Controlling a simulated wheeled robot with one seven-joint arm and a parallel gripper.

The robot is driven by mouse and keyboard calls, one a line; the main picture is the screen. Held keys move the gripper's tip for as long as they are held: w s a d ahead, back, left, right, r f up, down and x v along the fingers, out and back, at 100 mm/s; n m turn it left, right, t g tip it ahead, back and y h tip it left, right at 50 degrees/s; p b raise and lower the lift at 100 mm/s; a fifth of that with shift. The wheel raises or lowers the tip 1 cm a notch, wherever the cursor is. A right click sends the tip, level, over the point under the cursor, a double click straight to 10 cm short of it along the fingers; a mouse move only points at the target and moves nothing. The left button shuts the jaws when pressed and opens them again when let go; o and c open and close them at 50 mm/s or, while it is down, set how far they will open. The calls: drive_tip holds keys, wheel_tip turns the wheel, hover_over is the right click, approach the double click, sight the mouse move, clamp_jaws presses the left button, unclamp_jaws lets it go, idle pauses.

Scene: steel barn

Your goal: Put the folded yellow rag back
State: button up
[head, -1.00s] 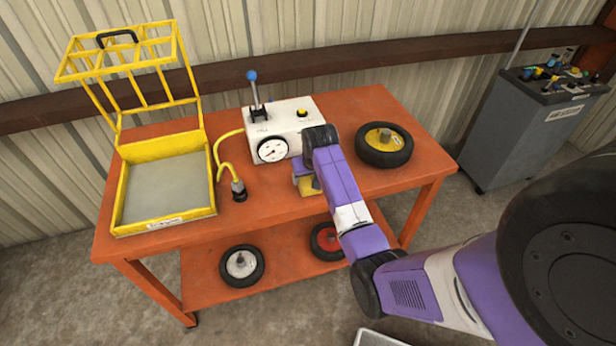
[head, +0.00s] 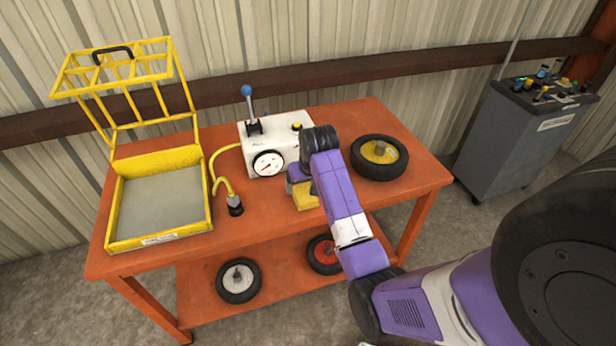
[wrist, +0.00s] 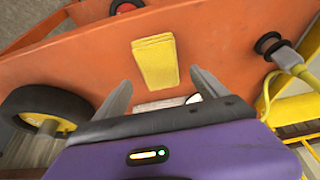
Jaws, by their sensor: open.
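The folded yellow rag (head: 306,196) lies flat on the orange workbench (head: 262,215), in front of the white box with the dial. In the wrist view the rag (wrist: 155,62) lies just beyond the fingertips of my gripper (wrist: 158,82), roughly centred between them. The fingers are apart with nothing between them. In the head view my purple arm hides part of the rag's right side, and the fingers are hidden there.
The white gauge box (head: 276,140) has a blue-topped lever. A yellow caged tray (head: 160,245) stands left, with a yellow hose (head: 215,170) beside it. A wheel (head: 379,157) lies right. Two wheels (head: 239,281) (head: 323,254) are on the lower shelf. A grey cabinet (head: 505,140) stands at right.

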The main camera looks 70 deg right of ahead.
drive_tip(key=v, duration=0.7)
drive_tip(key=a+f+n+t+h, duration=0.1)
drive_tip(key=a+f+n+t, duration=0.15)
drive_tip(key=a+f, duration=0.7)
drive_tip(key=s+a+n+t, duration=0.1)
drive_tip(key=s+a+t, duration=0.1)
drive_tip(key=a, duration=0.5)
drive_tip(key=s+a+n+t, duration=0.1)
drive_tip(key=s+a+n, duration=0.15)
drive_tip(key=a, duration=0.45)
drive_tip(key=s+a+r+n+t+y, duration=0.3)
drive_tip(key=s+a+r+t, duration=0.3)
drive_tip(key=s+a+r, duration=0.8)
wheel_tip(320, 180, up, 3)
drive_tip(key=shift+s+a+r+n+y, duration=0.15)
drive_tip(key=shift+s+a+n+y, duration=0.3)
drive_tip(key=shift+y, duration=0.35)
drive_tip(key=shift+w, duration=0.1)
drive_tip(key=shift+f+b, duration=0.6)
drive_tip(key=shift+b, duration=0.1)
